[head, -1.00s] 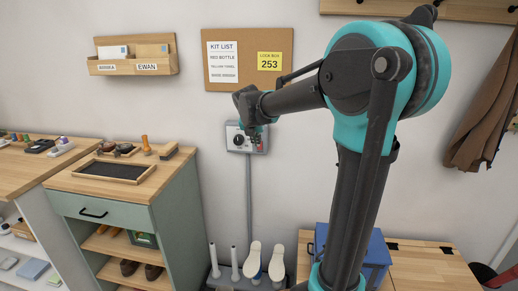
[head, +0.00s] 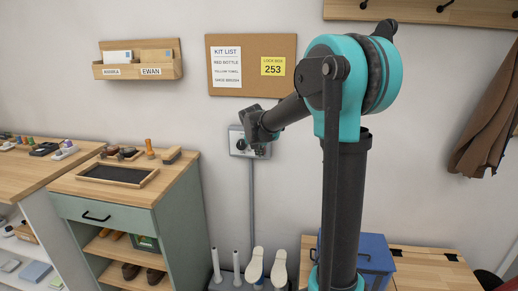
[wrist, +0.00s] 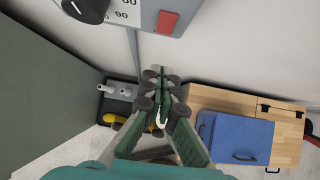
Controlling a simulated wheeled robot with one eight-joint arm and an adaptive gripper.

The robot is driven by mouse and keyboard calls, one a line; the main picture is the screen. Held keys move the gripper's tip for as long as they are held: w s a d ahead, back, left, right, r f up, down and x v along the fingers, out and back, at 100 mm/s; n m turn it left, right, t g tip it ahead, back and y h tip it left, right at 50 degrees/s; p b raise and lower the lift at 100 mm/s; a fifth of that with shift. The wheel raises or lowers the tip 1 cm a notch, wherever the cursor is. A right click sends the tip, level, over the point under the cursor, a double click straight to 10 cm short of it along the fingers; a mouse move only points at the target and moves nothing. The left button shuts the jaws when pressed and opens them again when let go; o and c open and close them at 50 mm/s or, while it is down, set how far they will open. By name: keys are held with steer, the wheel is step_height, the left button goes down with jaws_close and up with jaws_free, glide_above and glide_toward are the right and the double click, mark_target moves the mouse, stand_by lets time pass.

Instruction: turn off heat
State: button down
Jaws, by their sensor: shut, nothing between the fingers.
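The grey control box (head: 236,142) is on the wall below the corkboard, with a conduit running down from it. My arm's end hangs in front of it and covers part of it in the head view. In the wrist view the box (wrist: 145,14) is at the top, with a black round dial (wrist: 86,9), printed numbers such as 60 and 90, and a red switch (wrist: 167,21). The top of the dial is cut off. My gripper (wrist: 160,76) is shut and empty, its tips below the box in the picture. I cannot tell whether they touch anything.
A green cabinet (head: 120,205) with a wooden top stands at the left. Below the box is a boot rack (head: 228,279) with white-soled boots. A blue box (head: 374,256) sits on a wooden bench (head: 430,266) at the right. The wall around the control box is clear.

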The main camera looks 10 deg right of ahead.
steer(key=w+d+f, duration=0.1)
steer(key=w+f, duration=0.1)
steer(key=w, duration=0.3)
steer(key=shift+d+f, duration=0.4)
steer(key=shift+w, duration=0.1)
steer(key=shift+w+d+f+t, duration=0.1)
steer(key=shift+w+f+t, duration=0.1)
steer(key=shift+t, duration=0.3)
steer(key=shift+r, duration=0.15)
steer(key=shift+r, duration=0.7)
